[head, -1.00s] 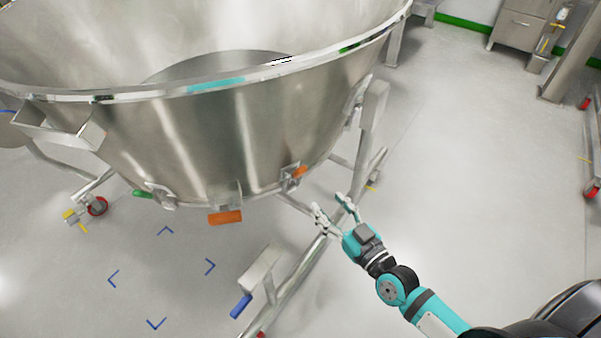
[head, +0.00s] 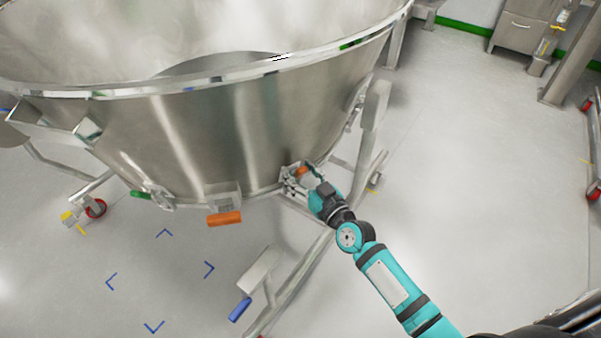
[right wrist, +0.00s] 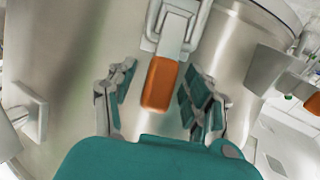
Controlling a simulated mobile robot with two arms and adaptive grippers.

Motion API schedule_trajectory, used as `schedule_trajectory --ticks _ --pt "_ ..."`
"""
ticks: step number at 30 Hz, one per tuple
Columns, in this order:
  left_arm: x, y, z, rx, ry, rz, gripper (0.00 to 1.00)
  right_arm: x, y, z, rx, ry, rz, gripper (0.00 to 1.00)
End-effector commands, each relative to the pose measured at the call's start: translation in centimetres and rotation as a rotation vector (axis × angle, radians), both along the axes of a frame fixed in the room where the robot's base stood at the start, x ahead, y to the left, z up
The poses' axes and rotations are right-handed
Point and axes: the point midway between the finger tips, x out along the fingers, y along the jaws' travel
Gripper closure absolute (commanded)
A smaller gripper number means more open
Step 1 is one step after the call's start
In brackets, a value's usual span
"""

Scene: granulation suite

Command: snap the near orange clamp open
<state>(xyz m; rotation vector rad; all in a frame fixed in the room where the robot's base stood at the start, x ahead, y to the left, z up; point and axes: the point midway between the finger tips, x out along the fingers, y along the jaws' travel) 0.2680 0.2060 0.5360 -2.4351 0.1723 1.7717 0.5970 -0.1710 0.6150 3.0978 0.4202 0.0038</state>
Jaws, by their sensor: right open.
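Two orange-handled clamps sit on the lower rim of the steel bowl. One orange clamp (head: 225,218) hangs at the bottom middle in the head view, clear of my arm. The other orange clamp (head: 301,171) is further right, partly hidden by my right gripper (head: 301,176). In the right wrist view this clamp's orange handle (right wrist: 160,83) lies between the two open fingers of my right gripper (right wrist: 159,100), with a visible gap on each side. Another orange handle (right wrist: 312,103) shows at the right edge there. My left gripper is not in view.
The large steel bowl (head: 200,135) stands on a tubular frame. A green handle (head: 141,195) is on its lower left. Open floor (head: 460,150) lies to the right.

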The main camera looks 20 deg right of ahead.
Motion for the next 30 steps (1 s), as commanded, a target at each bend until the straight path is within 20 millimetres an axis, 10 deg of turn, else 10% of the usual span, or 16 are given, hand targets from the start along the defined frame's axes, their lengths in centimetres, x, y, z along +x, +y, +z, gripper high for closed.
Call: schedule_trajectory --ticks 13,30 --pt "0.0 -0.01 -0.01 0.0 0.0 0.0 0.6 -0.04 -0.03 -0.03 -0.001 0.0 0.0 0.99" --pt "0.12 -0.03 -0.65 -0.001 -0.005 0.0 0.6 -0.1 0.1 -0.29 -0.001 -0.013 0.0 1.0"
